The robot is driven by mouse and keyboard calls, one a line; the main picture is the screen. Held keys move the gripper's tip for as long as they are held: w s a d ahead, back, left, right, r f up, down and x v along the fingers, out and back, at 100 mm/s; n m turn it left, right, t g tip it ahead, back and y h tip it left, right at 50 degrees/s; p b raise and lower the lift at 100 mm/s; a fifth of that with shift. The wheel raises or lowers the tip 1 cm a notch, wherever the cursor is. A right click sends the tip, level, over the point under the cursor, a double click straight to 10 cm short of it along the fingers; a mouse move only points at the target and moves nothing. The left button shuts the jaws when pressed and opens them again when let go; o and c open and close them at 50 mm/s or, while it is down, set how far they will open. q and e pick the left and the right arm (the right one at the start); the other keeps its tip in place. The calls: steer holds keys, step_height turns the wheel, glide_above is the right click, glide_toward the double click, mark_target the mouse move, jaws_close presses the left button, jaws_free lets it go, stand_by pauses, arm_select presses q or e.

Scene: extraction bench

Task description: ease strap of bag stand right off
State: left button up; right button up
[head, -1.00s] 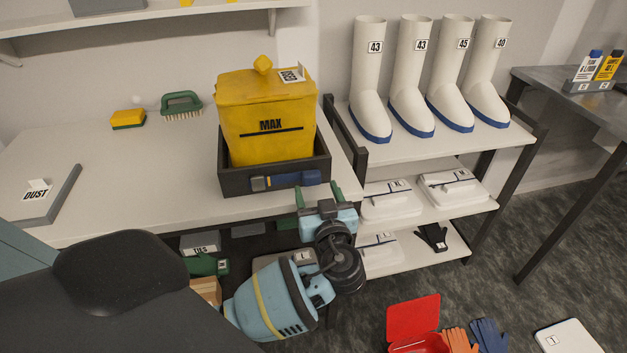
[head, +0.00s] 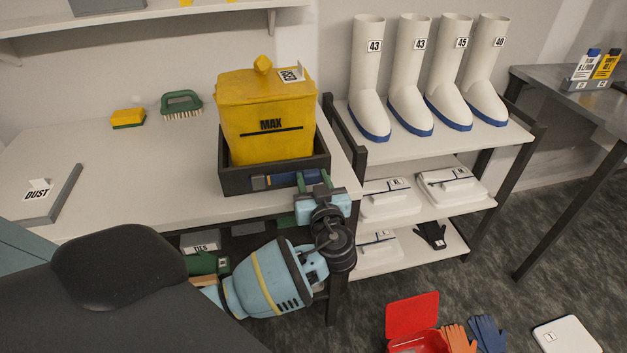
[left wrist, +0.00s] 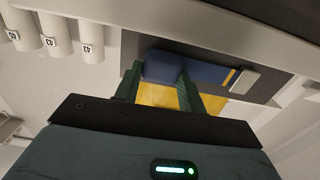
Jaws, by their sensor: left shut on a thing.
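The yellow bag (head: 268,105), marked MAX, sits upright in the dark bag stand (head: 205,178) near the bench's right front edge. A blue strap (head: 282,181) with a grey buckle (head: 258,183) runs along the stand's front. My left gripper (head: 313,179) is at the strap's right end. In the left wrist view, its green fingers (left wrist: 160,80) are shut on the blue end of the strap (left wrist: 162,64), and the buckle (left wrist: 243,82) lies to the right. The strap still lies against the stand's front. My right gripper is not in view.
The bench (head: 110,175) has a green brush (head: 182,103), a yellow sponge (head: 128,118) and a DUST tray (head: 45,200). A rack (head: 440,145) with white boots stands to the right. An open red box (head: 412,315) is on the floor.

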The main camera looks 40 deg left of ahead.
mark_target(294, 172)
arm_select(q)
jaws_close()
steer(key=shift+s+a+f, duration=0.15)
steer(key=shift+s+f, duration=0.05)
steer(key=shift+s, duration=0.05)
steer(key=shift+s+a+b, duration=0.5)
steer(key=shift+s+b, duration=0.15)
steer(key=shift+s, duration=0.05)
steer(key=shift+s+a+r, duration=0.1)
steer(key=shift+s+a, duration=0.3)
steer(key=shift+a, duration=0.05)
steer(key=shift+r, duration=0.1)
steer(key=o, duration=1)
jaws_free()
steer(key=shift+a, duration=0.1)
steer(key=shift+o, duration=0.2)
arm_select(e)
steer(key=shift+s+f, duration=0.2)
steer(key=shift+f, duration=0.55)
